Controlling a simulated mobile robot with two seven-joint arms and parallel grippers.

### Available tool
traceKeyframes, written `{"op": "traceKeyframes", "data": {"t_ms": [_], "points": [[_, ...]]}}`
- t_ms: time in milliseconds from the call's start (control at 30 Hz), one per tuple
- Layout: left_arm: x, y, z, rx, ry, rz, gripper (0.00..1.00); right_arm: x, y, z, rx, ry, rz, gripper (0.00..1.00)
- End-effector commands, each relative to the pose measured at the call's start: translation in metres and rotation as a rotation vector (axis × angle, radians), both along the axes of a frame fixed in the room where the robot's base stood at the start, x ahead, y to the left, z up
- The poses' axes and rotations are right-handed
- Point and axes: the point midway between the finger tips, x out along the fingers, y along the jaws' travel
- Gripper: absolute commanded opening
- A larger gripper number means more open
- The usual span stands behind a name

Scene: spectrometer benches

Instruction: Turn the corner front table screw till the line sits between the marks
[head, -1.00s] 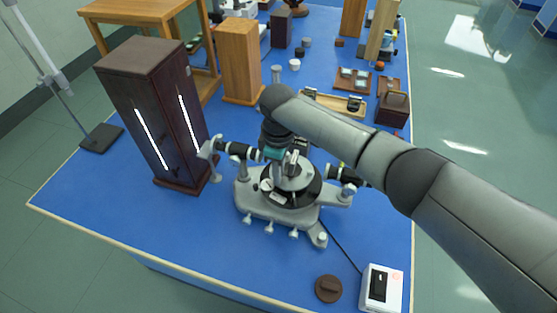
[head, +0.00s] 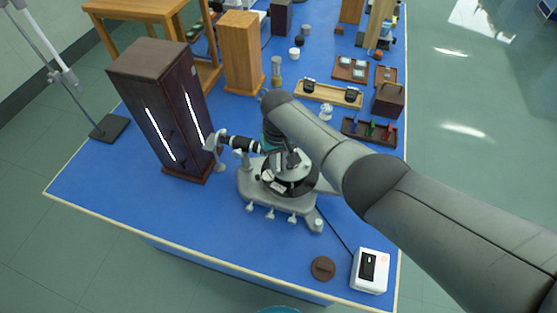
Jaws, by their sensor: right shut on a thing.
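The grey spectrometer (head: 255,190) stands on the blue bench, with a round dark table in its middle and a black tube at its left. My right gripper (head: 287,161) reaches down over this table from above. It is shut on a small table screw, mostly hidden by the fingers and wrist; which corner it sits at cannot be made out. A white box with a dark screen (head: 375,266) lies at the front right of the bench; the line and the marks are too small to tell. My left gripper is not in view.
A dark wooden lamp cabinet (head: 148,95) with two bright slits stands left of the spectrometer. A brown round cap (head: 323,268) lies near the front edge. A tray with coloured pieces (head: 369,131) is behind my right arm. The front left bench is clear.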

Motion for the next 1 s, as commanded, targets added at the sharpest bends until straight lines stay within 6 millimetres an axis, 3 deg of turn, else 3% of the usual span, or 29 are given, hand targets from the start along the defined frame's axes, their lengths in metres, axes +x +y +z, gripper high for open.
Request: {"op": "traceKeyframes", "data": {"t_ms": [500,1000], "points": [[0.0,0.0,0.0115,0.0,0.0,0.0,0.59,0.0006,0.001,0.001,0.002,-0.001,-0.31,0.0],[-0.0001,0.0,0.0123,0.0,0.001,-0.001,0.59,0.0014,0.0009,0.001,0.002,-0.005,-0.354,0.0]]}}
